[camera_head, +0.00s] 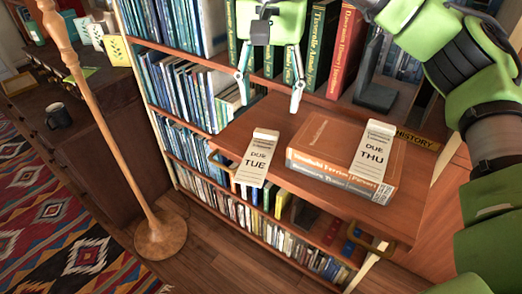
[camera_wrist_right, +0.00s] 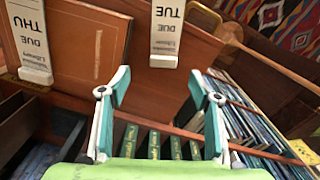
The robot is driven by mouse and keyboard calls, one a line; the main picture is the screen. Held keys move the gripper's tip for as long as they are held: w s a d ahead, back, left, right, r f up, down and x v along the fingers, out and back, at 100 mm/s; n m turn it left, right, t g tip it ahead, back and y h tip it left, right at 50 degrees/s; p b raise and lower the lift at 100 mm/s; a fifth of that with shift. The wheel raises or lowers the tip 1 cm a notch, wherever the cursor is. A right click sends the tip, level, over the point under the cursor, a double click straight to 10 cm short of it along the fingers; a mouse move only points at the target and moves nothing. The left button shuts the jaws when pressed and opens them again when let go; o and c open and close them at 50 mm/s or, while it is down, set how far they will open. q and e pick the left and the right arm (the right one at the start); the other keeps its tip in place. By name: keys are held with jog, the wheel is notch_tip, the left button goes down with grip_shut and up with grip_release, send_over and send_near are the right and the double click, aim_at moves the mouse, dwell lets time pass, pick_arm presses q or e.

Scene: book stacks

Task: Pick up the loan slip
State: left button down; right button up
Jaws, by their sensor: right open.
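A white loan slip marked TUE (camera_head: 259,157) lies on the pull-out wooden shelf (camera_head: 290,207), its lower end at the shelf's front edge. Another white slip marked THU (camera_head: 373,155) lies on top of two stacked brown books (camera_head: 325,150). My right gripper (camera_head: 270,105) is open and empty, above and behind the TUE slip, fingers pointing down. In the right wrist view, the TUE slip (camera_wrist_right: 181,30) is beyond the open fingertips (camera_wrist_right: 160,76), apart from them. The THU slip (camera_wrist_right: 28,40) is at the upper left there. My left gripper is not in view.
A bookcase full of books (camera_head: 180,90) stands behind and below the shelf. A black bookend (camera_head: 376,92) is behind the stacked books. A HISTORY label (camera_head: 417,139) is at the right. A wooden lamp stand (camera_head: 160,234) and a dark mug (camera_head: 58,116) are at the left.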

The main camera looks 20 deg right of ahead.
aim_at(266, 134)
jog(key=f, duration=0.3)
jog(key=shift+w+d+f, duration=0.1)
jog(key=shift+w+f, duration=0.1)
jog(key=shift+f, duration=0.05)
jog(key=shift+w+a+f+p, duration=0.15)
jog(key=shift+f+p, duration=0.15)
jog(key=shift+f, duration=1.05)
jog(key=shift+w+a+f+p, duration=0.15)
jog(key=shift+f+p, duration=0.15)
jog(key=shift+f, duration=1)
jog(key=shift+s, duration=0.1)
jog(key=c, duration=0.8)
